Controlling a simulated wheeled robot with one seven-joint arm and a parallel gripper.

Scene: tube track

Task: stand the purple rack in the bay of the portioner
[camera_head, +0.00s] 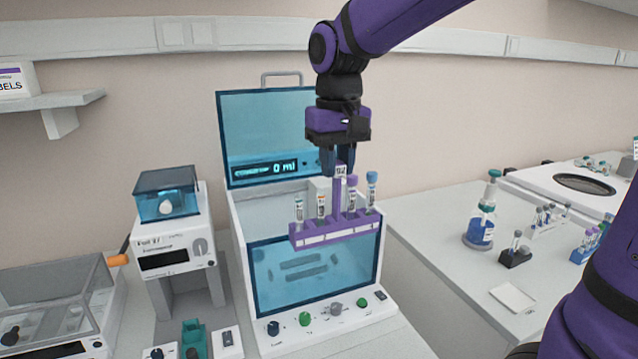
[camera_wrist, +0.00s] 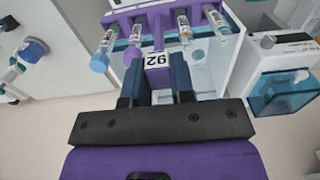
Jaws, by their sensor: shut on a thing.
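The purple rack (camera_head: 335,231) hangs upright from my gripper (camera_head: 338,168), which is shut on its central handle. It holds several capped tubes, with grey, orange, purple and blue caps. In the wrist view the rack (camera_wrist: 152,18) shows beyond the fingers of my gripper (camera_wrist: 163,70), with a "92" label on its handle. The portioner (camera_head: 310,326) is a white machine with a raised blue lid, a "0 ml" display and a blue front window. The rack is above and in front of its open top in the head view; the bay inside is partly hidden behind the rack.
A white instrument (camera_head: 172,250) with a blue cover stands left of the portioner. A bench on the right carries a blue-liquid bottle (camera_head: 481,225), a dark tube holder (camera_head: 515,252) and a white pad (camera_head: 513,297). A wall shelf (camera_head: 60,101) is at left.

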